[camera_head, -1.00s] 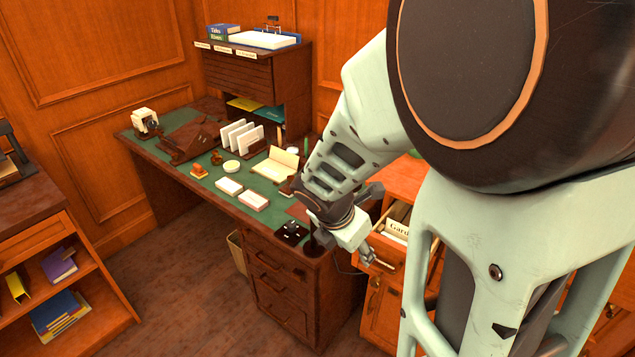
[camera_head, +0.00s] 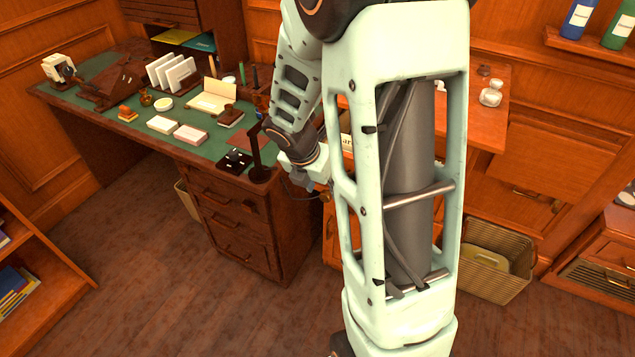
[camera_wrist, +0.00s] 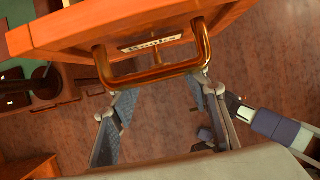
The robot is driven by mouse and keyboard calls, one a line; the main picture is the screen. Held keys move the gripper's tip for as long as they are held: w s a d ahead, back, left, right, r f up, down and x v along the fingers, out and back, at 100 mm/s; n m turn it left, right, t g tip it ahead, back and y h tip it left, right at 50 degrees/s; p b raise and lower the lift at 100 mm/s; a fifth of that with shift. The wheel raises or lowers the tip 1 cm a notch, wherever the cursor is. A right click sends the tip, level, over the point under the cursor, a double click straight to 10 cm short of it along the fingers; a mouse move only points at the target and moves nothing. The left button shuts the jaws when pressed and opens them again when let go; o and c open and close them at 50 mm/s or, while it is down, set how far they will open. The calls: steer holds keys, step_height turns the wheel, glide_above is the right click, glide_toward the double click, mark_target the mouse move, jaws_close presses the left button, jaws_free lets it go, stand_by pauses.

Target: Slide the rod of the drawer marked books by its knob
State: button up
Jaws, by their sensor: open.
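In the wrist view an orange wooden drawer front (camera_wrist: 75,30) fills the top. It bears a white label (camera_wrist: 152,43), small and tilted, that seems to read Books. A brass pull (camera_wrist: 155,76) bows out around the label. My gripper (camera_wrist: 162,92) is open and empty, its fingers apart just below the pull in the picture; I cannot tell whether they touch it. I cannot make out the rod or its knob. In the head view my gripper (camera_head: 303,182) is small, at the cabinet front right of the desk, and my arm hides most of the drawer.
A green-topped desk (camera_head: 112,118) with a dark stand (camera_head: 258,172) at its near corner is close on the left of my gripper. A wicker basket (camera_head: 490,270) stands on the floor at right. The wooden floor (camera_head: 190,300) in front is clear.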

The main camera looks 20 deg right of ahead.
mark_target(325, 193)
steer(key=shift+b+x, duration=0.35)
steer(key=shift+x, duration=1.3)
jaws_close()
